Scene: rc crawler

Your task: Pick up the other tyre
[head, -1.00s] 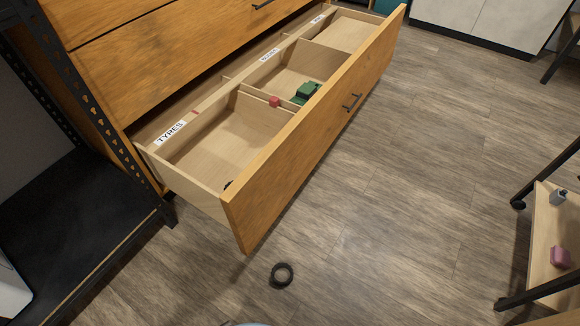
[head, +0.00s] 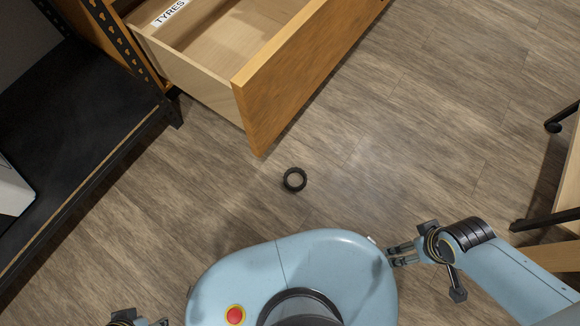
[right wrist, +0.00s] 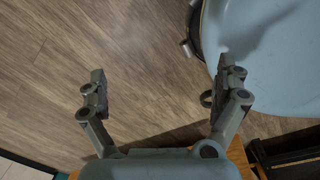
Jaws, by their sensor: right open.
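A black tyre (head: 294,180) lies flat on the wooden floor, between the open drawer and my blue base. My right gripper (head: 394,256) is open and empty, beside the right side of my base, to the right of and below the tyre in the head view.
The open wooden drawer (head: 255,92) with a TYRES label (head: 169,13) juts out above the tyre. A black shelf unit (head: 75,150) stands at the left. A table or cart with dark legs (head: 548,220) is at the right edge. The floor around the tyre is clear.

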